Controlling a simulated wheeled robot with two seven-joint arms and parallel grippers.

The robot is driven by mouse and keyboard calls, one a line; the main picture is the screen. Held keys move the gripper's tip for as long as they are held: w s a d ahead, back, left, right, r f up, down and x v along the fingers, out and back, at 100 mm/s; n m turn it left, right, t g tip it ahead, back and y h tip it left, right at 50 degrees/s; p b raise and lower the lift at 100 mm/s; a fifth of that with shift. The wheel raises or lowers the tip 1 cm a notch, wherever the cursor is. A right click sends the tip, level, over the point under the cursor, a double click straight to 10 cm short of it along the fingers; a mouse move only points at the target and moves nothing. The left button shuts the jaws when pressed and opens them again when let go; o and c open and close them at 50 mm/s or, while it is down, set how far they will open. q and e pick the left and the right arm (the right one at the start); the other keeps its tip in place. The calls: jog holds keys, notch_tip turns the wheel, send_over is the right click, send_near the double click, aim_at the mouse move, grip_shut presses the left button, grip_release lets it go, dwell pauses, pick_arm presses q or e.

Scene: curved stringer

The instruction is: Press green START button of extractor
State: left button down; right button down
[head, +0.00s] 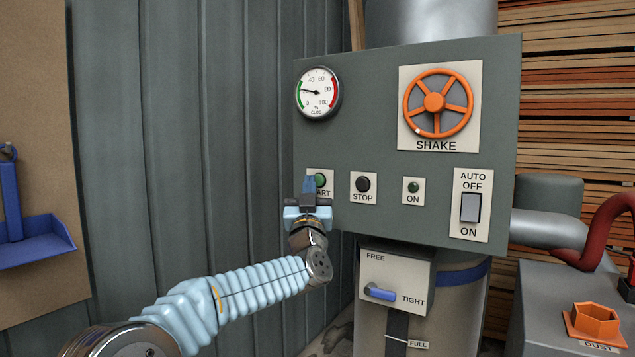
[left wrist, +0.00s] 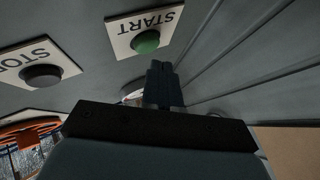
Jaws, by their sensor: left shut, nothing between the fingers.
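The green START button (head: 320,180) sits on a white plate at the lower left of the extractor's grey panel (head: 370,140). My left gripper (head: 309,184) is shut and empty, pointing up in front of the START plate and hiding part of its label. In the left wrist view the START button (left wrist: 146,41) shows in full, and the shut fingers (left wrist: 164,68) are just below and right of it. A gap seems to lie between the fingertips and the button; I cannot tell exact depth. My right gripper is in neither view.
A black STOP button (head: 363,184), a small green ON light (head: 413,187) and an AUTO/OFF/ON switch (head: 470,208) are right of START. An orange SHAKE wheel (head: 438,103) and a gauge (head: 318,93) are above. A blue-handled latch (head: 380,292) is below. Corrugated wall (head: 190,130) stands left.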

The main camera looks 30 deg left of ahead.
pick_arm(q)
jog(key=shift+w, duration=0.1)
dwell(0.3)
jog(key=shift+w, duration=0.3)
jog(key=shift+w, duration=0.4)
dwell(0.6)
jog(key=shift+s+b, duration=0.6)
jog(key=shift+s, duration=0.2)
